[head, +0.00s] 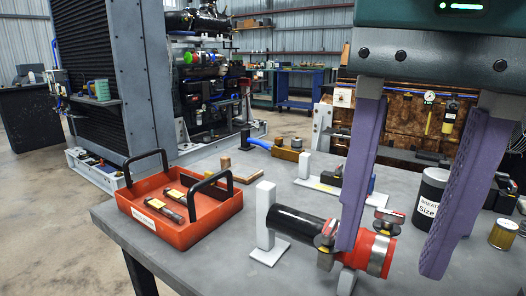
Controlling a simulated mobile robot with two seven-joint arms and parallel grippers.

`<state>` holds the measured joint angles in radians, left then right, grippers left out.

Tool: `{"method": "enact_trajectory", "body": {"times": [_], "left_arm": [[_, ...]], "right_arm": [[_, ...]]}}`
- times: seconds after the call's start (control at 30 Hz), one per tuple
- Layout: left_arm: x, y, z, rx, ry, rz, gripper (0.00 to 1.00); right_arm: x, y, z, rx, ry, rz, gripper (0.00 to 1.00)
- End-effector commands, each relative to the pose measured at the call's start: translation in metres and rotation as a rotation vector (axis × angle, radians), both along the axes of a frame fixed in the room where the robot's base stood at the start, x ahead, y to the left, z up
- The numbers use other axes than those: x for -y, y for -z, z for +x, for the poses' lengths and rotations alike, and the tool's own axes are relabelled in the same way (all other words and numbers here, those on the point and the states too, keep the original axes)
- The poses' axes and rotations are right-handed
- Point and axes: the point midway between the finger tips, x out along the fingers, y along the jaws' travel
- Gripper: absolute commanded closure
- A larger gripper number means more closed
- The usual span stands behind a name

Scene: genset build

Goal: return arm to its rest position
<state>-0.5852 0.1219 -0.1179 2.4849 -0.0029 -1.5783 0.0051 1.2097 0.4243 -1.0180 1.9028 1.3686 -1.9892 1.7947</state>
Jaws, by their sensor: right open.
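My right gripper (392,246) fills the upper right of the head view, close to the camera. Its two purple fingers are spread wide apart, with nothing held between them. Below and behind its left finger, a black tube with a red-orange coupling and metal clamps (375,253) rests on grey stands on the table. The left finger hides part of the coupling; I cannot tell whether it touches. My left gripper is not in view.
The grey table (200,262) carries a red tray (212,222) with black handles and dark parts inside. A black labelled cup (431,197) and a brass-coloured can (503,235) stand at right. A large engine and radiator (120,70) stand behind. The table's front left is clear.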

Motion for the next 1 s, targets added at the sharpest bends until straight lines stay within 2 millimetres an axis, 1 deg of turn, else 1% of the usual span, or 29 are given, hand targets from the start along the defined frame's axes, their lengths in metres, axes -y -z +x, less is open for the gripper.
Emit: {"method": "enact_trajectory", "body": {"times": [0.03, 0.3, 0.4, 0.5, 0.57, 0.67, 0.8, 1.0], "left_arm": [[0.000, 0.000, 0.001, 0.001, 0.001, -0.001, 0.33], [0.001, 0.001, 0.001, -0.002, 0.005, -0.002, 0.33], [0.001, 0.001, 0.001, -0.002, 0.005, -0.002, 0.33], [0.001, 0.001, 0.001, -0.002, 0.005, -0.002, 0.33], [0.001, 0.001, 0.001, -0.002, 0.006, -0.003, 0.33], [0.002, 0.001, 0.001, -0.002, 0.006, -0.003, 0.33], [0.002, 0.001, 0.001, -0.002, 0.006, -0.003, 0.33], [0.002, 0.001, 0.001, -0.002, 0.006, -0.003, 0.33]], "right_arm": [[-0.008, 0.010, -0.004, -0.002, -0.048, 0.034, 0.51], [-0.044, 0.053, -0.017, 0.086, -0.297, 0.236, 0.51], [-0.054, 0.071, -0.023, 0.154, -0.376, 0.313, 0.51], [-0.056, 0.089, -0.028, 0.240, -0.430, 0.364, 0.51], [-0.051, 0.100, -0.032, 0.291, -0.450, 0.369, 0.51], [-0.034, 0.121, -0.039, 0.365, -0.472, 0.332, 0.51], [0.004, 0.148, -0.056, 0.411, -0.496, 0.215, 0.51], [0.059, 0.174, -0.088, 0.386, -0.546, 0.028, 0.51]]}}
